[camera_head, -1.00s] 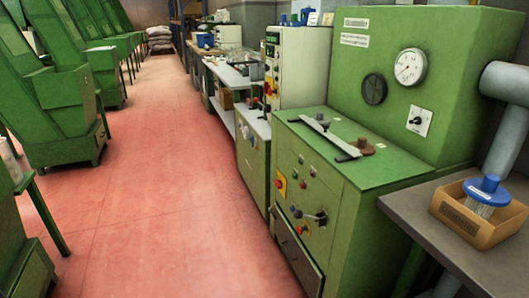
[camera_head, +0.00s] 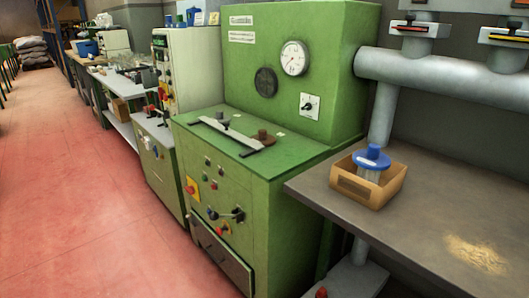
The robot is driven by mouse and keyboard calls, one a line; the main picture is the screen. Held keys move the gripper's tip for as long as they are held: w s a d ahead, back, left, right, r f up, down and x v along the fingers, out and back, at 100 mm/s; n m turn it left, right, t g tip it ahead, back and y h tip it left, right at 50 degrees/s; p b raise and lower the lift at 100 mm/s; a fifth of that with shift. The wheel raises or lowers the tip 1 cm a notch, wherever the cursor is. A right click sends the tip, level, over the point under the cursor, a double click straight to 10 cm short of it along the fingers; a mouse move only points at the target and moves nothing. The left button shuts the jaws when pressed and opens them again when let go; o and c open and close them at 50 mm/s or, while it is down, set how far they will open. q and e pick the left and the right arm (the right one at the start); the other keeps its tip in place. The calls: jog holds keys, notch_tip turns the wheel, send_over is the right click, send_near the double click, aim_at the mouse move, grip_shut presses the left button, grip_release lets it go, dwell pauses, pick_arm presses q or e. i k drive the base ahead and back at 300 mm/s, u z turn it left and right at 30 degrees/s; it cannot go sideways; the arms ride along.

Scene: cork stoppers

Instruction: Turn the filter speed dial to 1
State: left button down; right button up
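A small black rotary dial on a white plate (camera_head: 309,106) is on the upright face of a green machine (camera_head: 240,150). Its markings are too small to read, so I cannot tell its setting or whether it is the filter speed dial. A round white gauge (camera_head: 294,58) and a dark round disc (camera_head: 265,82) sit above and to its left. More knobs, including a black one with a lever (camera_head: 238,214), are on the lower front panel. Neither of my grippers is in view.
A grey bench (camera_head: 420,215) at right holds a cardboard box (camera_head: 364,190) with a blue-topped item (camera_head: 372,160). A grey pipe (camera_head: 440,75) runs above it. Red floor (camera_head: 90,210) is clear at left. Other machines and benches line the wall.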

aim_at(309, 107)
jog(key=u, duration=0.5)
jog(key=k, duration=1.2)
jog(key=u, duration=1.05)
jog(key=i, duration=3.85)
jog(key=z, duration=1.65)
jog(key=i, duration=1.25)
jog(key=z, duration=1.15)
